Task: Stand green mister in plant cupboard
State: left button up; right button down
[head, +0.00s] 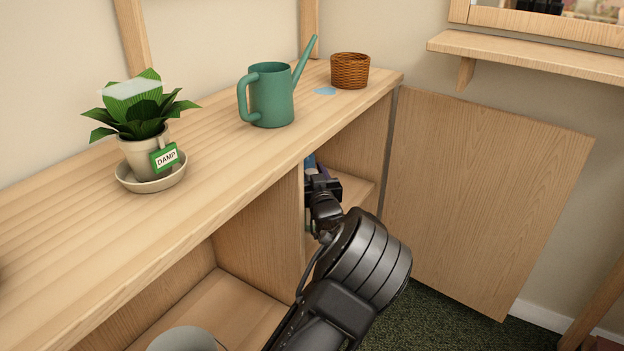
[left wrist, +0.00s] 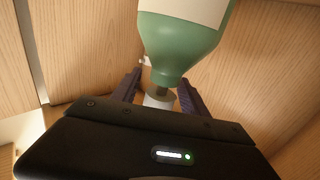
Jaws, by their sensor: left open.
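The green mister (left wrist: 180,45) shows in the left wrist view with a pale label, and its narrow neck and pale top point toward my gripper. My left gripper (left wrist: 161,78) is open, with one dark finger on each side of the mister's neck; I cannot tell whether they touch it. In the head view my left gripper (head: 322,184) reaches into the right compartment of the wooden plant cupboard (head: 372,150), above an inner shelf (head: 357,190). The mister is not clearly seen there, hidden by the gripper and cupboard. My right gripper is not in view.
A potted plant (head: 140,125) tagged DAMP, a green watering can (head: 271,98) and a wicker basket (head: 350,71) stand on the cupboard top. A wooden door panel (head: 480,190) stands open at right. A grey rounded thing (head: 182,339) shows at the bottom edge.

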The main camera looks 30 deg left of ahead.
pick_arm(q)
jog(key=p+v, duration=0.3)
jog(key=v, duration=0.9)
jog(key=shift+p, duration=0.35)
